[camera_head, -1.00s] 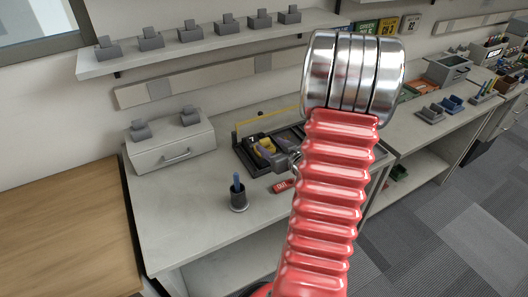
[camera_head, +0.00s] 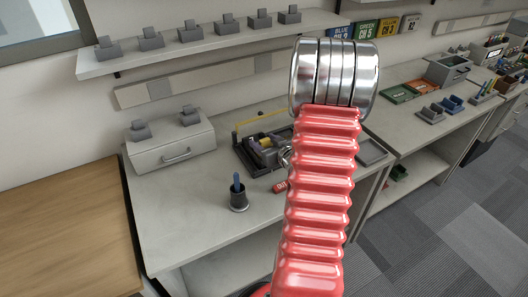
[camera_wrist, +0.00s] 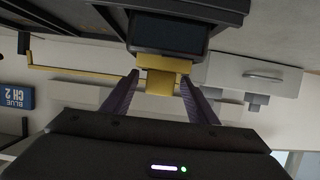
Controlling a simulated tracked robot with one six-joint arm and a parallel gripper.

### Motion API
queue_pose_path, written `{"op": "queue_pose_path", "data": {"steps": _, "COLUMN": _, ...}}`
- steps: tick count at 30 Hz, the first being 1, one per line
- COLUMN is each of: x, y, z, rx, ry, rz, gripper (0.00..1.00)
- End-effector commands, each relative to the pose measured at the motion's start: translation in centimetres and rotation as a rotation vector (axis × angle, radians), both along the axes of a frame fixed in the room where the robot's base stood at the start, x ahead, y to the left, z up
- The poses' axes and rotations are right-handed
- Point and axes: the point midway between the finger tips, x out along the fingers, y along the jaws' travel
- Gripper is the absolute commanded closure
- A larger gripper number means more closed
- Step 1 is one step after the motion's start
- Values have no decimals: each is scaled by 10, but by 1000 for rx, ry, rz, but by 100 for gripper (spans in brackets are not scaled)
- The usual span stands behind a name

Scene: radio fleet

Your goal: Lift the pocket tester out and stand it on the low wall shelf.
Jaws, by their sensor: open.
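The pocket tester, as far as I can tell, is the yellow and dark piece (camera_wrist: 163,64) in the wrist view. It is in the dark tray (camera_head: 243,158) on the grey bench, where my gripper partly covers it in the head view. In the wrist view, my gripper (camera_wrist: 160,82) is open, with a purple finger on each side of the yellow part. I cannot tell whether the fingers touch it. The low wall shelf is the long shelf (camera_head: 215,42) at upper left, holding several grey holders.
A drawer box (camera_head: 170,152) stands left of the tray, and a dark cup (camera_head: 238,200) with a blue-handled tool in front. A red tag (camera_head: 280,187) lies near the tray. A yellow rail (camera_wrist: 80,70) runs along the tray. My red arm blocks the middle.

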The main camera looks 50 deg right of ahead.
Motion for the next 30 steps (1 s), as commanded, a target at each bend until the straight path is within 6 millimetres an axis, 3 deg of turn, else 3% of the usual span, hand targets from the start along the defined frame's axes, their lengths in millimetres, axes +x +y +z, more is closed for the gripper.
{"op": "queue_pose_path", "data": {"steps": 8, "x": 0, "y": 0, "z": 0, "rx": 0, "ry": 0, "rz": 0, "gripper": 48}}
{"op": "queue_pose_path", "data": {"steps": 30, "x": 0, "y": 0, "z": 1, "rx": -1, "ry": -1, "rz": -1, "gripper": 96}}
